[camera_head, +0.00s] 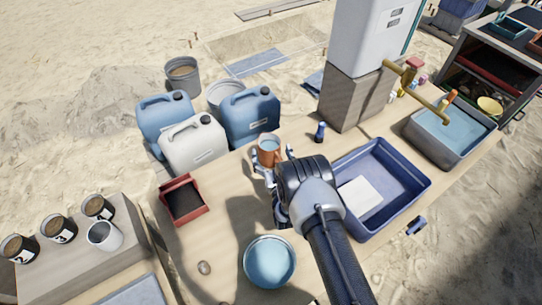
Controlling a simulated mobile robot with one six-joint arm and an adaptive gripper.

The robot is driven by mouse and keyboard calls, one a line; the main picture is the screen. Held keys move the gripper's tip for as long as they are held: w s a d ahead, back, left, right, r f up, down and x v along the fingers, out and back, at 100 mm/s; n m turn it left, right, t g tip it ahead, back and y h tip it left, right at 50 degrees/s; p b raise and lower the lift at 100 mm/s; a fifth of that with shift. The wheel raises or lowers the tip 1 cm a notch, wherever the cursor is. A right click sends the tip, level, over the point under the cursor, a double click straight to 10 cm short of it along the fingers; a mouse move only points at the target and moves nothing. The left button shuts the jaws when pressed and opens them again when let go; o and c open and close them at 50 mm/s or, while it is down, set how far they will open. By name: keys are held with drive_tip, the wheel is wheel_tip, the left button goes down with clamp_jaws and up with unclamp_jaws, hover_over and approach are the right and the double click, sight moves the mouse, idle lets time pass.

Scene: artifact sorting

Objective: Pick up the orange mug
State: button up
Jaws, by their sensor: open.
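The orange mug (268,151) stands upright on the wooden table, with something light blue visible inside its rim. My gripper (272,164) is right at the mug, on its near side. One finger shows at the mug's left and another at its right, so the fingers appear to be around the lower part of the mug. The gripper is open. My wrist and arm hide part of the fingers and the table behind them, so contact with the mug cannot be told.
Blue and white jerrycans (194,145) stand behind the mug. A small dark blue bottle (320,132) is to its right. A blue bin (421,190) lies right of my arm. A red tray (204,211) and a blue bowl (247,275) sit left and nearer.

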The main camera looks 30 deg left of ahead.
drive_tip(key=shift+x, duration=0.85)
drive_tip(key=shift+c, duration=0.2)
drive_tip(key=shift+r, duration=0.1)
drive_tip(key=c, duration=1.1)
